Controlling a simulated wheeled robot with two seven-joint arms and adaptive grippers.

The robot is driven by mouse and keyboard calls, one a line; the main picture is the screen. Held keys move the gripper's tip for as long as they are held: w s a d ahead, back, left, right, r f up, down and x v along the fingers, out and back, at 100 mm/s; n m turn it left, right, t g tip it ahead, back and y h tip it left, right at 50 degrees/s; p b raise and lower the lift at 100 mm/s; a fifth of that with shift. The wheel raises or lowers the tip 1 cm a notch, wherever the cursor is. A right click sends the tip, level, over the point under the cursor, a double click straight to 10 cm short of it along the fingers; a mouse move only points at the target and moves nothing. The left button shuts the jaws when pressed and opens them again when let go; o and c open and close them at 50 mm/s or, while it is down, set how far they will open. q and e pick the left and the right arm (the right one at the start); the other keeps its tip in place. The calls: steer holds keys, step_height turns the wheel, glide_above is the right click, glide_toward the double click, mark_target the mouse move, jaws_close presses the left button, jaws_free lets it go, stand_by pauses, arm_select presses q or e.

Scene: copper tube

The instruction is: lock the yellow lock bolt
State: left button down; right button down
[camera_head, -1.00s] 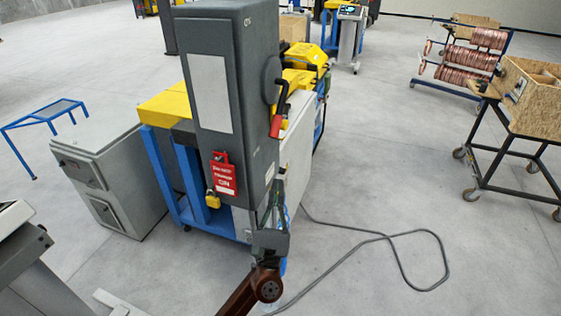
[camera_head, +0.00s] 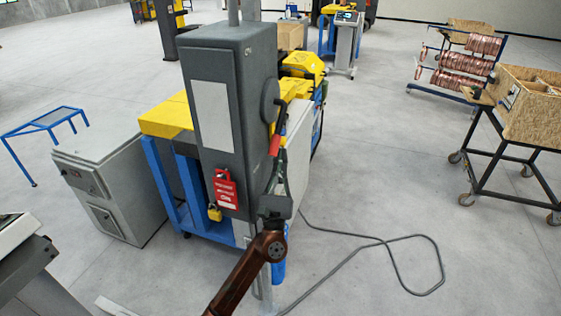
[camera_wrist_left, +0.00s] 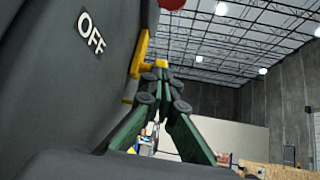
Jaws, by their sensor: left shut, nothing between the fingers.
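In the left wrist view, the yellow lock bolt (camera_wrist_left: 139,54) is on the side of the dark grey switch cabinet (camera_wrist_left: 60,90), below a red knob (camera_wrist_left: 172,4) and beside an "OFF" label. My left gripper (camera_wrist_left: 161,72) is shut and empty, its tips right beside the bolt; I cannot tell whether they touch it. In the head view, my left gripper (camera_head: 279,165) is at the cabinet's right side, just below the red handle (camera_head: 275,144). The bolt cannot be made out there. My right gripper is not in view.
A red tag (camera_head: 225,188) and a yellow padlock (camera_head: 215,213) hang on the cabinet's front. A yellow and blue machine (camera_head: 165,117) stands behind it. A black cable (camera_head: 390,245) lies on the floor to the right, where there is free room.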

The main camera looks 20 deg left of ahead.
arm_select(q)
step_height(320, 180, up, 3)
steer(key=shift+r+p, duration=0.1)
steer(key=shift+p, duration=0.45)
steer(key=b+v, duration=0.6)
steer(key=v, duration=0.8)
